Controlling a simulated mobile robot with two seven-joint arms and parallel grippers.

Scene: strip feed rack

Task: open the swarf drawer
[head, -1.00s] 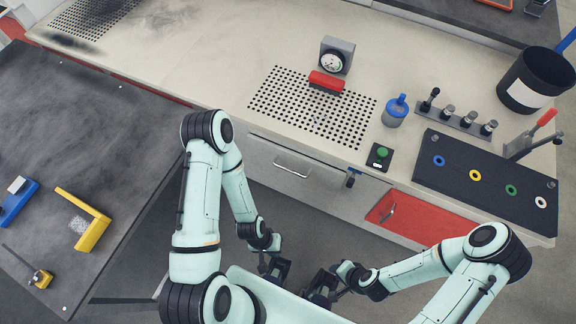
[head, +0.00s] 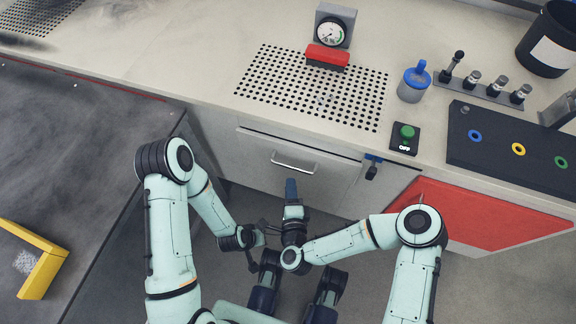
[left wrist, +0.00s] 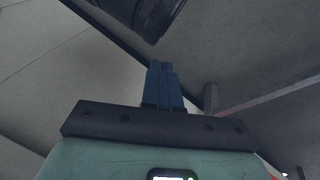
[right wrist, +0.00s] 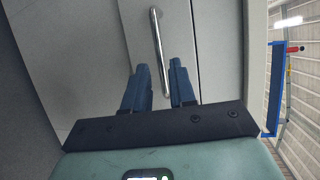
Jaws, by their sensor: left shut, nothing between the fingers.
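The swarf drawer (head: 330,178) is a pale grey front below the perforated part of the bench, and it looks closed. Its bar handle (head: 294,167) is silver. My right gripper (head: 291,182) is just in front of the handle in the head view. In the right wrist view my right gripper (right wrist: 161,75) is open, and the handle (right wrist: 157,40) runs between and beyond its blue fingers. Contact cannot be told. In the left wrist view my left gripper (left wrist: 162,68) is shut and empty, away from the drawer.
A blue-and-black fitting (head: 372,168) hangs right of the drawer, next to a red panel (head: 470,215). A dark table (head: 70,150) stands at left.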

